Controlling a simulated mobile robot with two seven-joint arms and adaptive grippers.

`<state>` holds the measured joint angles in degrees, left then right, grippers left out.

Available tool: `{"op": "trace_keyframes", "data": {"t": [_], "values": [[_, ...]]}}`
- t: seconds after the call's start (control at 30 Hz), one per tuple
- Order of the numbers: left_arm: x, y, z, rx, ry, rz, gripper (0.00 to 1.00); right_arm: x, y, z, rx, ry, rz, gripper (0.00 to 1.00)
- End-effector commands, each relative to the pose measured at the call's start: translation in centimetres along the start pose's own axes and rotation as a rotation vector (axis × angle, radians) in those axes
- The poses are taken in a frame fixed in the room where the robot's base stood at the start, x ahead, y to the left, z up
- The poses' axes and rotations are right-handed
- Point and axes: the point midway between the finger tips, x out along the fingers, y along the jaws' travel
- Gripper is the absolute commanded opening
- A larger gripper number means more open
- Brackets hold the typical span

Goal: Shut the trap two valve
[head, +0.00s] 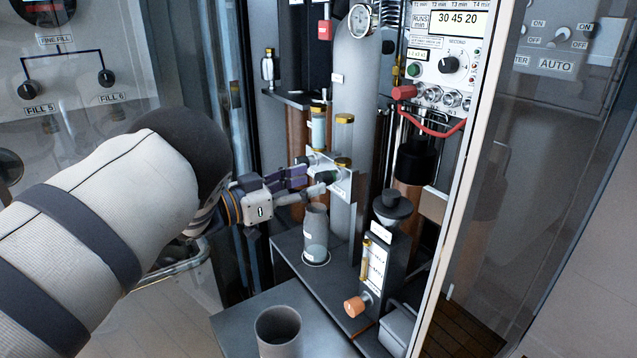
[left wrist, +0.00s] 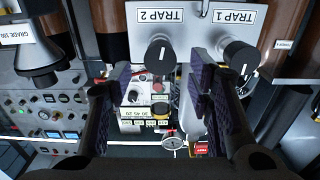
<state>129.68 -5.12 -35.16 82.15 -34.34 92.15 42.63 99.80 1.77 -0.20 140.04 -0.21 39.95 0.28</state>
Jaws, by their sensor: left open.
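The trap panel (head: 345,183) is a small pale plate in the cabinet. In the left wrist view the plate (left wrist: 193,40) appears upside down, with the labels TRAP 2 (left wrist: 160,16) and TRAP 1 (left wrist: 234,16). The trap two valve (left wrist: 161,57) is a black knob whose white mark runs upright in the picture. The trap one valve (left wrist: 239,58) is a similar knob, its mark slanted. My left gripper (head: 312,178) is open at the panel; in its wrist view its fingers (left wrist: 160,82) stand either side of the trap two knob. Contact cannot be told. My right gripper is not in view.
A flow meter block with an orange knob (head: 354,306) stands to the right. A timer panel (head: 446,55) is above right. The cabinet's door frame (head: 470,170) bounds the right side.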

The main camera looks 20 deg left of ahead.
Motion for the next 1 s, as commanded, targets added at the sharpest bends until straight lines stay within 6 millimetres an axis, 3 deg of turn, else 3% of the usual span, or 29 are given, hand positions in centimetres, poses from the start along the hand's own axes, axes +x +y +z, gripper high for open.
{"op": "trace_keyframes", "data": {"t": [0.2,0.47,0.7,1.0], "values": [[2.8,0.0,0.2,-0.002,-0.002,-0.001,0.47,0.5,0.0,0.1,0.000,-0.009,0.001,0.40],[3.1,0.0,0.1,-0.002,-0.001,-0.003,0.47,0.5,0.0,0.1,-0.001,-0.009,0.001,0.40],[3.1,0.0,0.1,-0.002,-0.002,-0.003,0.00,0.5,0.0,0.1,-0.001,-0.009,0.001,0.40],[3.1,0.0,0.0,0.027,-0.001,-0.004,0.00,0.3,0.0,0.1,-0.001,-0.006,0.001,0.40]]}}
